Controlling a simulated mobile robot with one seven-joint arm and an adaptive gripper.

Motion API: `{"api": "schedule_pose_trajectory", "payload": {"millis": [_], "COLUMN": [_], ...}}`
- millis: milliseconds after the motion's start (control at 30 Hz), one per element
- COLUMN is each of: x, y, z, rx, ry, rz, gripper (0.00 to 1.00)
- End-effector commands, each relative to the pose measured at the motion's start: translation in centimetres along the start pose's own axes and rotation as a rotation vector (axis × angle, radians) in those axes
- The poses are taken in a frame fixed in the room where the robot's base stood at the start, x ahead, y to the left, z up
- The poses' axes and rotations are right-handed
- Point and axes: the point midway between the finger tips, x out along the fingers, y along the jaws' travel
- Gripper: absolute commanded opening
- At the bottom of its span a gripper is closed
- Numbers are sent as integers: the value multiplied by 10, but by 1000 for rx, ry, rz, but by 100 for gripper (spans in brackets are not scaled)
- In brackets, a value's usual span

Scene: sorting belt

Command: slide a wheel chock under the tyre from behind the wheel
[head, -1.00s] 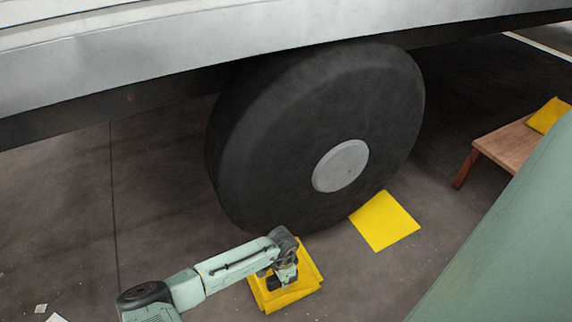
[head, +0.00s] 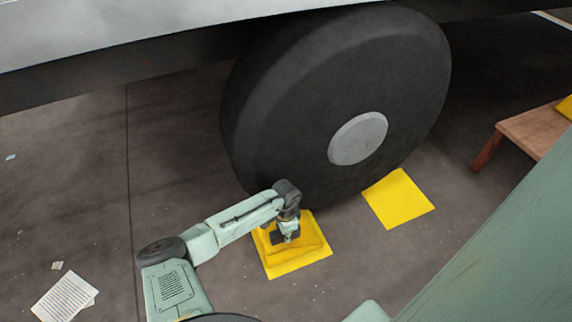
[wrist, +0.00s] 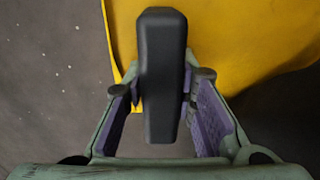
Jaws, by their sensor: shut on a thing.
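The big black tyre (head: 290,100) with a grey hub (head: 358,138) stands under the pale vehicle body. My gripper (head: 286,236) is low over the floor at the tyre's near lower left. It is shut on the dark upright grip (wrist: 162,60) of a yellow wheel chock (head: 310,232). The chock's yellow body also shows in the wrist view (wrist: 240,40). A flat yellow square (head: 290,265) shows under and around the chock. The gripper hides part of the chock, and I cannot tell whether the chock touches the tyre.
A second flat yellow square (head: 399,198) lies right of the tyre's foot. A wooden bench (head: 535,132) with a yellow thing (head: 566,107) on it stands at the right. Papers (head: 65,297) lie at lower left. The floor on the left is mostly clear.

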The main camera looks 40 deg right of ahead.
Motion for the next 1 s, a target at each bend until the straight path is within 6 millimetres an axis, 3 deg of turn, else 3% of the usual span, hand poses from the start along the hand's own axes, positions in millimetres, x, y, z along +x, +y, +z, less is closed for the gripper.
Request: {"api": "schedule_pose_trajectory", "payload": {"millis": [1000], "x": [2], "y": [-1], "z": [-13], "rx": [0], "ry": [2], "rz": [-3], "gripper": [0]}}
